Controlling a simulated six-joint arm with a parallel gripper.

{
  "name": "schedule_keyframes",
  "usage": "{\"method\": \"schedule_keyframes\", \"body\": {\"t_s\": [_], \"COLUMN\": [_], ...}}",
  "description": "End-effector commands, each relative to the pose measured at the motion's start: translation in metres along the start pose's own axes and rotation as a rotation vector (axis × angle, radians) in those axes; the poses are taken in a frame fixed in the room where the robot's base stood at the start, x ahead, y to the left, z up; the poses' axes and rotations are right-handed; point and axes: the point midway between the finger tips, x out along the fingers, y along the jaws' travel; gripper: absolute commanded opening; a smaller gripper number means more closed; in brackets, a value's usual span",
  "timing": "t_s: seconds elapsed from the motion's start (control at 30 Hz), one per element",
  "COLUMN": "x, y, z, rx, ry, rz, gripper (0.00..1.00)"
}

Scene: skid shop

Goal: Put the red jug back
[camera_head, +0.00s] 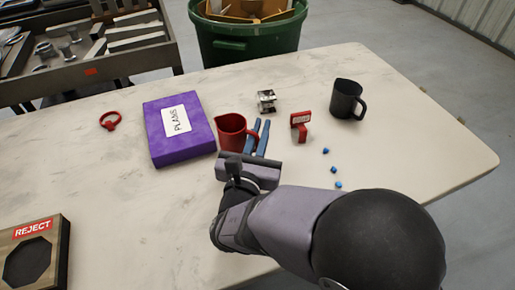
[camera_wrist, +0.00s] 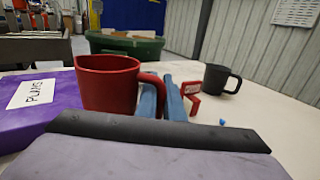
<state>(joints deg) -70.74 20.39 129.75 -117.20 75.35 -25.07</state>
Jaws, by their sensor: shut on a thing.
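The red jug (camera_head: 231,133) is upright, just right of the purple PLANS box (camera_head: 180,128), with its handle toward the right. My gripper (camera_head: 258,137) has its two blue fingers at the jug's handle, shut on it. In the wrist view the red jug (camera_wrist: 107,88) fills the left middle, and the fingers of my gripper (camera_wrist: 168,98) stand at its handle. My gripper's body hides the jug's base there, so I cannot tell whether it touches the table.
On the pale table (camera_head: 95,185) stand a black mug (camera_head: 346,99), a red stand-like piece (camera_head: 300,125), a metal block (camera_head: 267,101), small blue pieces (camera_head: 333,170), a red ring (camera_head: 110,121) and a REJECT box (camera_head: 35,255). A green bin (camera_head: 245,45) is behind.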

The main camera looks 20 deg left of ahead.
Motion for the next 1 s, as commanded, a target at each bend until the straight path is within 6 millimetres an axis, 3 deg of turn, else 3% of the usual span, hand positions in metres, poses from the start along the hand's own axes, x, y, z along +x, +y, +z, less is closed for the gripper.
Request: {"method": "schedule_keyframes", "body": {"t_s": [0.1, 0.37, 0.7, 1.0], "x": [0.000, 0.000, 0.000, 0.000], "y": [0.000, -0.001, -0.001, -0.001], "z": [-0.013, -0.017, -0.051, -0.053], "rx": [-0.001, 0.001, -0.002, 0.002], "ry": [-0.001, -0.002, 0.000, -0.002], "rz": [-0.001, -0.001, 0.000, 0.000], "gripper": [0.00, 0.00, 0.00, 0.00]}}
